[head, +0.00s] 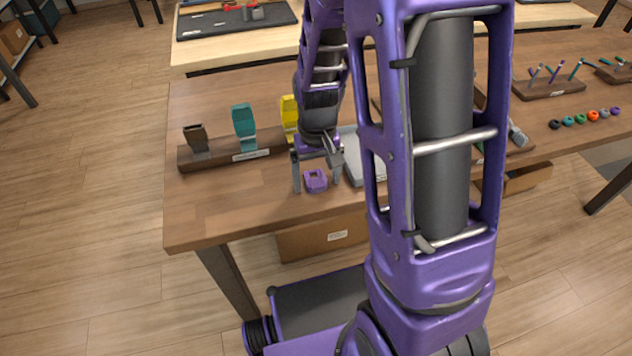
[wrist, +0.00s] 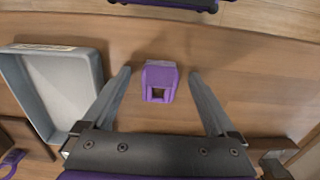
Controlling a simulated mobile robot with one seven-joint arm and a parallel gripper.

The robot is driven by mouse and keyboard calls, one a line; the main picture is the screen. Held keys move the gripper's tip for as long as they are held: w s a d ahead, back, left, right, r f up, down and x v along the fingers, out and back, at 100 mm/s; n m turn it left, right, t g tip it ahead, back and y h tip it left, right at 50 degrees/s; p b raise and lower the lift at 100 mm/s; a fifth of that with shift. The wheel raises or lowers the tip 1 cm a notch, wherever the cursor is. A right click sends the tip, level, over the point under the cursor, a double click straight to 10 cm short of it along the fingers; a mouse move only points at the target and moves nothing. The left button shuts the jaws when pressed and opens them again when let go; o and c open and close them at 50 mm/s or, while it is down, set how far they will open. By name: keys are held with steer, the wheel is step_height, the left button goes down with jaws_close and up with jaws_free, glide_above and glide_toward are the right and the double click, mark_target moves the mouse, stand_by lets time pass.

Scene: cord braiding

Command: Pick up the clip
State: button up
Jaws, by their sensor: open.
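The clip is a small purple block with a square opening (head: 315,181), lying on the wooden table near its front edge. In the wrist view the clip (wrist: 159,82) lies between my two fingers, a little nearer the left one, with a gap on each side. My gripper (head: 317,186) points down over the clip, open and empty, with a finger on each side of it. The gripper also shows in the wrist view (wrist: 160,76). I cannot tell exactly how far the fingertips are above the table.
A grey tray (wrist: 70,88) lies close beside my gripper. A wooden rack (head: 236,151) with brown, teal and yellow pieces stands on the table to the left. Small coloured beads (head: 594,116) and holders stand at the right. The table's front left corner is clear.

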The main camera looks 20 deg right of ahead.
mark_target(317, 182)
steer(key=c, duration=1.4)
step_height(317, 182, up, 10)
steer(key=p, duration=0.2)
